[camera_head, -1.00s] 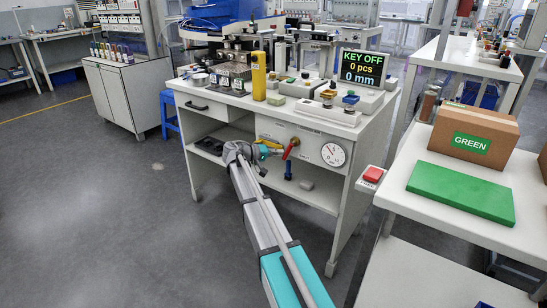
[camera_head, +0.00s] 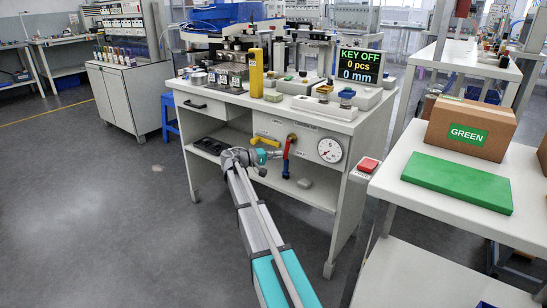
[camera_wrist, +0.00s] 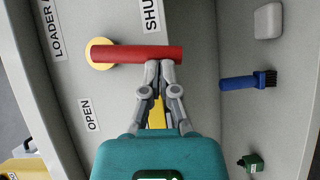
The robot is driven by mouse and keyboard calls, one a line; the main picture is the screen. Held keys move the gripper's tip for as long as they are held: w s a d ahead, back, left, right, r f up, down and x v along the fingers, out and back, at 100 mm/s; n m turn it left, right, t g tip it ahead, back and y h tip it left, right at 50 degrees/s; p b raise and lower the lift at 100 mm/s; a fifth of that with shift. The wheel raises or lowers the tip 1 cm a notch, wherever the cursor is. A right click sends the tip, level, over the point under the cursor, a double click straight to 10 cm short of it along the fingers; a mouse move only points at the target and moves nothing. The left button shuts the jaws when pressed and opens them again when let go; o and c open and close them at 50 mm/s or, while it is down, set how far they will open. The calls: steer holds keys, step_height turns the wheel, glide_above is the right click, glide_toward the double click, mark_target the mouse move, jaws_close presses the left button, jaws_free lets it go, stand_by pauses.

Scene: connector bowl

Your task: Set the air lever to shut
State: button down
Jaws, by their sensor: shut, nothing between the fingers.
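The red air lever (camera_head: 286,148) hangs from a brass pivot on the bench's front panel. In the wrist view the red lever (camera_wrist: 130,54) points away from the pivot, between the OPEN label (camera_wrist: 90,115) and the partly cut-off SHUT label (camera_wrist: 151,16). My gripper (camera_wrist: 165,67) has its fingers together and empty. Its fingertips are at the lever's side near the free end, on the OPEN side, and seem to touch it. In the head view my gripper (camera_head: 277,153) is left of the lever and small.
A pressure gauge (camera_head: 330,150) is right of the lever and a yellow handle (camera_head: 265,141) left of it. A blue-handled brush (camera_wrist: 248,81), a pale block (camera_wrist: 268,21) and a small green item (camera_wrist: 250,161) are below. A red button box (camera_head: 366,167) stands at the bench's right.

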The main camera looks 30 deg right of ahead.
steer(key=shift+s+d, duration=0.25)
steer(key=shift+d, duration=0.1)
stand_by(0.3)
steer(key=shift+w, duration=0.15)
steer(key=shift+w+a, duration=0.3)
steer(key=shift+w, duration=0.1)
steer(key=w+a, duration=0.3)
steer(key=a, duration=0.9)
steer(key=shift+w+r+p, duration=0.25)
steer(key=shift+p, duration=0.05)
